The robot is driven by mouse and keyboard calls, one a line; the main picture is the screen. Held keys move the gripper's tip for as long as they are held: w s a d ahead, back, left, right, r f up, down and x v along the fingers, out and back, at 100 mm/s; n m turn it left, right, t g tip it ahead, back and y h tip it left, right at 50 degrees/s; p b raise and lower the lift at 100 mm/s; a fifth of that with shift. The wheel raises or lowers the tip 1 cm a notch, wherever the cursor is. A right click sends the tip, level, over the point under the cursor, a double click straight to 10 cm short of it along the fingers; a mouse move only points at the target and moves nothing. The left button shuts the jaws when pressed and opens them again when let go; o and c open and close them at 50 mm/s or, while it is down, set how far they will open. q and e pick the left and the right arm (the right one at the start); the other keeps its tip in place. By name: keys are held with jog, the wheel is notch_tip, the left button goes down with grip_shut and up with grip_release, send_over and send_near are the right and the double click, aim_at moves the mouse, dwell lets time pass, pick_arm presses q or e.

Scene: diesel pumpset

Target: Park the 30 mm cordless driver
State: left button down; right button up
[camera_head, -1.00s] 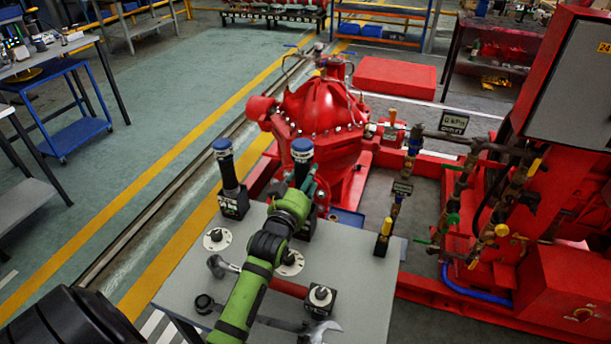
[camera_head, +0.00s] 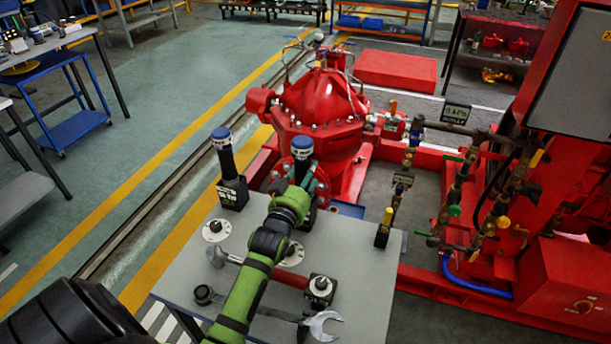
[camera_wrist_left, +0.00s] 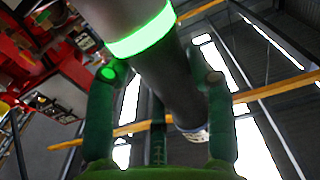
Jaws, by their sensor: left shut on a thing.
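My left gripper (camera_head: 303,188) is shut on a dark cordless driver with a blue-and-white top (camera_head: 302,149), near the far edge of the grey table (camera_head: 362,290). In the left wrist view its dark body (camera_wrist_left: 160,75), with a glowing green ring, lies between the two fingers (camera_wrist_left: 160,95). The driver is upright, and a black block shows partly behind the gripper at its foot. I cannot tell whether the driver is seated in it. A second similar driver (camera_head: 228,168) stands upright in a labelled black block to the left. No size label is readable. My right gripper is out of view.
The near table holds wrenches (camera_head: 320,325), round white discs (camera_head: 216,230), a black block with a white-ringed knob (camera_head: 320,287) and a yellow-topped black item (camera_head: 384,228). The red pump (camera_head: 322,105) stands just beyond; pipes and valves lie right. Open floor is left.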

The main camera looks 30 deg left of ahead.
pick_arm(q)
jog(key=shift+r+p, duration=0.25)
jog(key=shift+p, duration=0.1)
dwell(0.4)
jog(key=shift+f+b, duration=0.75)
jog(key=shift+f, duration=0.35)
dwell(0.5)
jog(key=shift+c, duration=1.8)
grip_release()
jog(key=shift+s+f, duration=0.1)
jog(key=shift+f, duration=0.1)
jog(key=v, duration=0.7)
jog(key=shift+s, duration=0.2)
jog(key=shift+d+r, duration=0.1)
jog(key=shift+r, duration=0.1)
